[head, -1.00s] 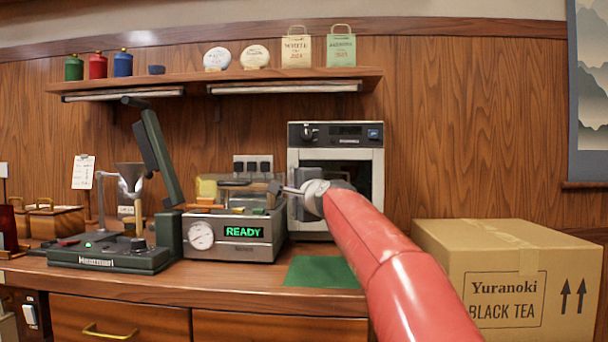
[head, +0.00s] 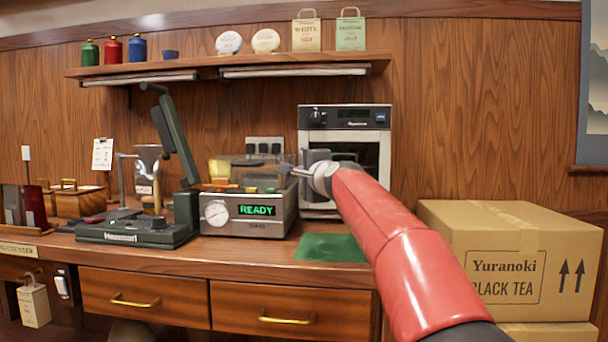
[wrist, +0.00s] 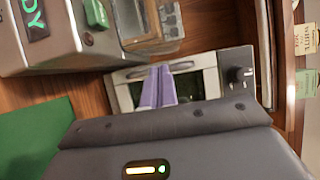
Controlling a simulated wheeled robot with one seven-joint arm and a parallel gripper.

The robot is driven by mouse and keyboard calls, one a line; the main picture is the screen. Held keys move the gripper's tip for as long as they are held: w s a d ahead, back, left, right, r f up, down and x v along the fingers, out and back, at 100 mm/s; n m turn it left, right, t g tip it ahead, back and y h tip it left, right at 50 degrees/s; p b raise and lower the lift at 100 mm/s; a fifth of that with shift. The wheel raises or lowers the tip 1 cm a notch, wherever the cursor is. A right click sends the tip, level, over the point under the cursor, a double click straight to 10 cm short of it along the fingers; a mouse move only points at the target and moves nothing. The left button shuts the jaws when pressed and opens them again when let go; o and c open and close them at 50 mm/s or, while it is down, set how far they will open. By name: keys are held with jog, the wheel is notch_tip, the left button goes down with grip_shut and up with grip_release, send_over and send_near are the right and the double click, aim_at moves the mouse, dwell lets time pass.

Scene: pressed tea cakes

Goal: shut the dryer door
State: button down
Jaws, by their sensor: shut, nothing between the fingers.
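The dryer (head: 381,150) is a pale box with a dark control panel, standing at the back of the counter. Its door (wrist: 205,80) has a dark window and a bar handle (wrist: 170,67), clear in the wrist view. The door looks flat against the front, but I cannot tell if a small gap is left. My wrist hides part of the door.
A grey machine reading READY (head: 250,225) stands left of the dryer, close to my gripper. A green mat (head: 330,248) lies in front. A dark green press (head: 140,230) is further left. A shelf (head: 230,65) hangs above. A cardboard box (head: 510,255) stands at right.

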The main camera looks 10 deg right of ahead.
jog(key=s+a+f+n+g, duration=0.1)
jog(key=s+f, duration=0.1)
jog(key=s, duration=0.3)
jog(key=s+a+f+n+b, duration=0.1)
jog(key=s+f, duration=0.1)
jog(key=s, duration=0.3)
jog(key=s+a+f+n+g, duration=0.1)
jog(key=s+f+n, duration=0.1)
jog(key=s, duration=0.3)
jog(key=shift+s+a+f+g+b, duration=0.1)
jog(key=shift+s+a+g+b, duration=0.05)
jog(key=shift+a+g+b, duration=0.2)
jog(key=s+d+f+n+g+h+p, duration=0.2)
jog(key=s+f+n+g, duration=0.7)
jog(key=s+f, duration=2)
jog(key=d+f+n+h, duration=0.1)
jog(key=d+n, duration=0.1)
jog(key=n, duration=0.1)
jog(key=shift+s+d+f, duration=0.15)
jog(key=shift+s+f, duration=0.05)
jog(key=shift+s, duration=0.05)
